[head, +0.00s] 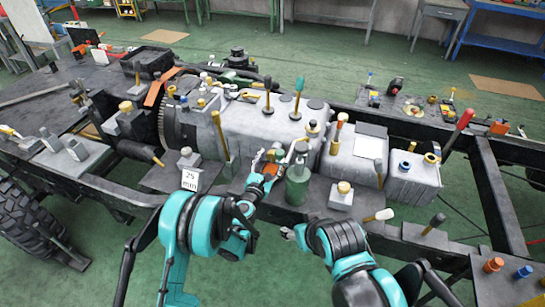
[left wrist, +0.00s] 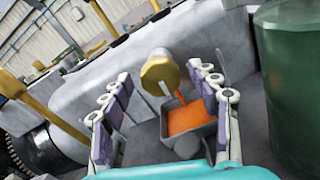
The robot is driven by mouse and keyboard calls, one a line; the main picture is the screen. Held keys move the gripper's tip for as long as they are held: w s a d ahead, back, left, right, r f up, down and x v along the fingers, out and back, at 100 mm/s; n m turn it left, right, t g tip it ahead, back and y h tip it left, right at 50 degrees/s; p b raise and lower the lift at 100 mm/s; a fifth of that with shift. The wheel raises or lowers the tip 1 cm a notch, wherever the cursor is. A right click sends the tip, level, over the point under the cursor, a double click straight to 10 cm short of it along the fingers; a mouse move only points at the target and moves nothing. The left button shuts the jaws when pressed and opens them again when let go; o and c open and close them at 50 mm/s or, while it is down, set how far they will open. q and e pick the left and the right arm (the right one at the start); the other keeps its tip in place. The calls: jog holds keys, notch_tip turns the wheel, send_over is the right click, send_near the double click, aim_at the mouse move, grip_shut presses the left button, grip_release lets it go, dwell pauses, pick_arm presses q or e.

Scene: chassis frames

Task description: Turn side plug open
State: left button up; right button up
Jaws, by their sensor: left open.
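A yellow-capped round plug (left wrist: 160,73) sticks out of the side of the grey housing in the left wrist view. I take it to be the side plug. My left gripper (left wrist: 161,85) is open, with one finger on each side of the plug and gaps visible between. An orange piece (left wrist: 188,117) lies in or on a small grey holder just below the plug, between the fingers. In the head view my left gripper (head: 264,170) is against the housing's near side and hides most of the plug. My right gripper (head: 288,232) is low and apart from the housing; its jaws are too small to read.
A green container (head: 297,186) stands close to the right of my left gripper. The grey housing (head: 235,125) carries several upright knobs and handles. Dark frame rails (head: 495,200) run around the housing.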

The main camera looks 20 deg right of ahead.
pick_arm(q)
jog(key=shift+x, duration=1.1)
jog(key=c, duration=1.2)
jog(key=shift+m, duration=0.3)
jog(key=o, duration=1.2)
